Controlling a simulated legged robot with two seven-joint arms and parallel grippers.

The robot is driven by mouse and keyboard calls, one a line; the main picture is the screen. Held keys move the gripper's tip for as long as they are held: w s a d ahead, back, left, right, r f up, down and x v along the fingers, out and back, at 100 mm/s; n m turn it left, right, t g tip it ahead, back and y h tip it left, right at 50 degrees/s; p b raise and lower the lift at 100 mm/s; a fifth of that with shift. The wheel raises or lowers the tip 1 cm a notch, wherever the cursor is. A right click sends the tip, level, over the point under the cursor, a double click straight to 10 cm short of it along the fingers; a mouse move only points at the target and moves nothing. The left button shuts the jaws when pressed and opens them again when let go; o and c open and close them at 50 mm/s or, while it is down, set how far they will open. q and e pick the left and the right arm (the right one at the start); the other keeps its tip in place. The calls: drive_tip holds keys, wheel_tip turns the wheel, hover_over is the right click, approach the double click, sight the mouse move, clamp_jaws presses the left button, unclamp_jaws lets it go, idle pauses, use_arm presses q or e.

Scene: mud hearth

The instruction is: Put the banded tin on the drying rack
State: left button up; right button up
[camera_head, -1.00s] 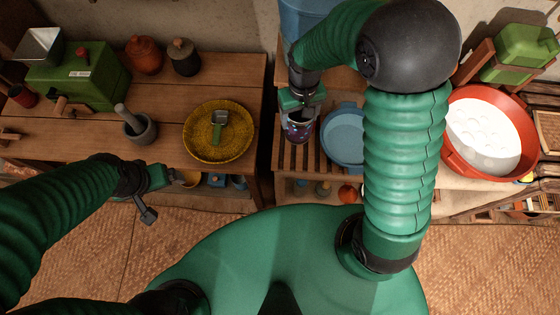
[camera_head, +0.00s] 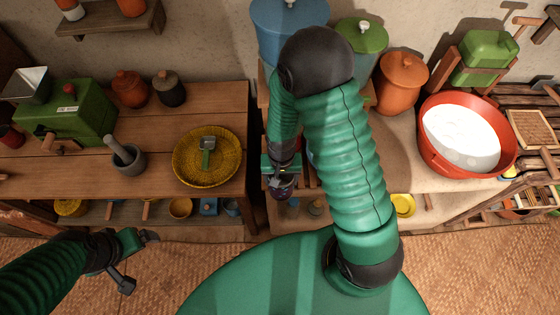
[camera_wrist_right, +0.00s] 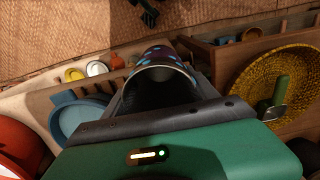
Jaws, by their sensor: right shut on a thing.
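The banded tin, dark with blue and purplish spots, is held in my right gripper (camera_head: 281,180). In the head view the tin (camera_head: 282,191) shows just below the jaws, in front of the slatted wooden stand. In the right wrist view the tin (camera_wrist_right: 163,60) lies between the jaws with its open dark mouth facing the camera. The slatted stand (camera_head: 312,182), which looks like the drying rack, is mostly hidden by my right arm. My left gripper (camera_head: 148,237) hangs over the floor at lower left, apart from everything; its jaw opening is unclear.
A blue basin (camera_wrist_right: 78,115) shows beside the tin in the wrist view. A yellow woven tray (camera_head: 183,172) with a green-handled scoop (camera_head: 207,152) is on the left table. A red basin (camera_head: 432,150) with white contents stands right. Small items (camera_head: 292,207) sit on a low shelf.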

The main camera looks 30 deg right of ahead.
drive_tip(key=w+d+f, duration=0.1)
drive_tip(key=w, duration=0.1)
drive_tip(key=w+d+f+p, duration=0.1)
drive_tip(key=w+d+f, duration=0.1)
drive_tip(key=w, duration=0.1)
drive_tip(key=w+d+f+p, duration=0.1)
drive_tip(key=w+d, duration=0.1)
drive_tip(key=w, duration=0.1)
drive_tip(key=shift+f, duration=0.25)
drive_tip(key=shift+a, duration=0.2)
drive_tip(key=o, duration=1.2)
drive_tip(key=shift+a, duration=0.15)
drive_tip(key=shift+o, duration=0.8)
drive_tip(key=shift+d, duration=0.2)
